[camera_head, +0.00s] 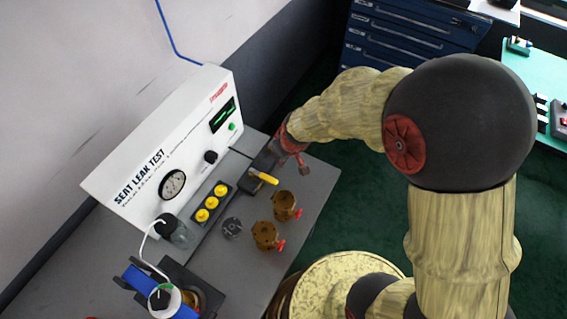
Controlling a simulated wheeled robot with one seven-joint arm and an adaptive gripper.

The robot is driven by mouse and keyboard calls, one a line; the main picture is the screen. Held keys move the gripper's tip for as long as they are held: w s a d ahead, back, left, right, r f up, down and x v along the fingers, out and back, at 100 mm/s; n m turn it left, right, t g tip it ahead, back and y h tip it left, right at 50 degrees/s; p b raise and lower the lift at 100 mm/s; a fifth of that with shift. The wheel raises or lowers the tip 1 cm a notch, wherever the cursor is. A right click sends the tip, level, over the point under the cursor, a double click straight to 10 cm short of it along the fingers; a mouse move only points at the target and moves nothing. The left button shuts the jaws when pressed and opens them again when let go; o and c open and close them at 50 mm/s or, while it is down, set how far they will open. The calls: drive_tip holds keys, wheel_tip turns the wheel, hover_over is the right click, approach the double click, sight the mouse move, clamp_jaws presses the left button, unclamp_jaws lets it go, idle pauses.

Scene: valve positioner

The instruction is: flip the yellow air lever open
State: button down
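The yellow air lever (263,177) lies slanted across a dark fitting on the grey bench, in front of the white seat leak test panel (165,155).
Two brass valves with red handles (286,206) (267,237) stand close to the lever. A block with several yellow knobs (211,203), a dark round part (232,228) and a blue device (150,285) are further left. The bench's right edge is near.

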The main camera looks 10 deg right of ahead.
wheel_tip(320, 180, up, 8)
drive_tip(key=s+a+p, duration=0.1)
drive_tip(key=s+a, duration=0.1)
drive_tip(key=shift+s+a+r+p, duration=0.15)
drive_tip(key=shift+s+p, duration=0.05)
drive_tip(key=shift+p, duration=0.2)
drive_tip(key=shift+s, duration=0.1)
